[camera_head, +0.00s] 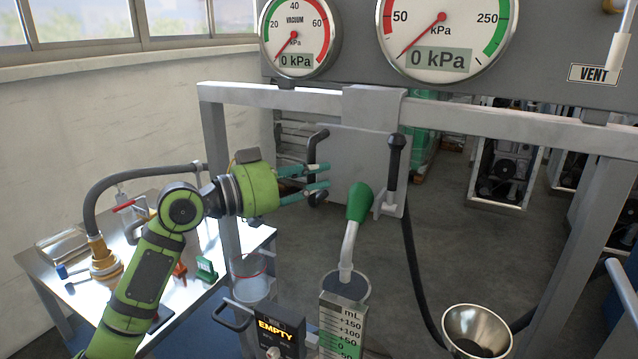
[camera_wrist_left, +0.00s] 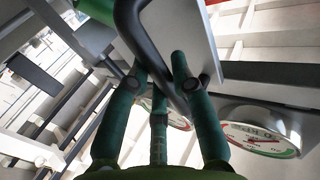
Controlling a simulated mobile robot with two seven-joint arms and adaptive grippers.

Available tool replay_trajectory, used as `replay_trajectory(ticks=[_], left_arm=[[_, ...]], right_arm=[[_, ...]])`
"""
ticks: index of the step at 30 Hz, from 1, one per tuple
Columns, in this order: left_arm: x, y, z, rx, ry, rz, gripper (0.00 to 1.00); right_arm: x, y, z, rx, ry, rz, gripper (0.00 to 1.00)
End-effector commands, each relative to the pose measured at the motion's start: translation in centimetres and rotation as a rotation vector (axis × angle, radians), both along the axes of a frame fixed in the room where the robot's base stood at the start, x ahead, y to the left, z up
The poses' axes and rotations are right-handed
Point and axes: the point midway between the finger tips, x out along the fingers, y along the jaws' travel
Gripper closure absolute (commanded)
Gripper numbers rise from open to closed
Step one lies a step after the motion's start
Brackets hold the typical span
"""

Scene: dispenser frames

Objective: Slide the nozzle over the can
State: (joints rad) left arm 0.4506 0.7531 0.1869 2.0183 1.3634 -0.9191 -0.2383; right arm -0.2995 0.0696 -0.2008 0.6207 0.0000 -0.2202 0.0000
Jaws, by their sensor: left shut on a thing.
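The nozzle (camera_head: 360,203) has a green body and a grey spout pointing down. It hangs at the right side of a grey carriage plate (camera_head: 360,150) on the cross rail. In the head view the spout tip overlaps the dark mouth of the measuring can (camera_head: 343,325), which has a mL scale; I cannot tell whether it is inside. My left gripper (camera_head: 322,178) is shut on the plate's left black handle (camera_head: 317,150). The handle (camera_wrist_left: 130,25) also runs between the green fingers (camera_wrist_left: 165,80) in the left wrist view. My right gripper is out of view.
A metal bowl (camera_head: 478,328) stands right of the can. An EMPTY display box (camera_head: 277,330) stands left of it. A table (camera_head: 225,245) with tools is at left. Frame posts (camera_head: 217,160) flank the carriage. Both gauges read 0 kPa.

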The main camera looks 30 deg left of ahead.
Motion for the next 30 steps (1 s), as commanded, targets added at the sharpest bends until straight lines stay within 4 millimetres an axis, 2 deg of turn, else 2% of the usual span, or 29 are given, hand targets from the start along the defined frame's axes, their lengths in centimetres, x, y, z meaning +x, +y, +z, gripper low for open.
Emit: replay_trajectory(ticks=[10,11,12,23,26,30], left_arm=[[0.0,0.1,0.1,0.000,0.000,0.002,1.00],[0.0,0.1,0.1,0.000,0.000,0.002,0.69],[0.0,0.1,0.1,0.000,0.000,0.002,0.53],[-0.1,0.1,0.0,0.002,0.003,0.001,0.52],[-0.6,0.6,-0.2,0.001,0.004,0.002,0.52],[-2.4,1.7,-0.2,0.004,0.004,0.003,0.52]], right_arm=[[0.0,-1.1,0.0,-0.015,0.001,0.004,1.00],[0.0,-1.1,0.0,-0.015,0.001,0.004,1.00],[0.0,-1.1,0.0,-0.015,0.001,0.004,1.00],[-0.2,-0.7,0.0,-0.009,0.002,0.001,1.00],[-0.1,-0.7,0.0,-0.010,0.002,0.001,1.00],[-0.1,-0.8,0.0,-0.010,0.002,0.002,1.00]])
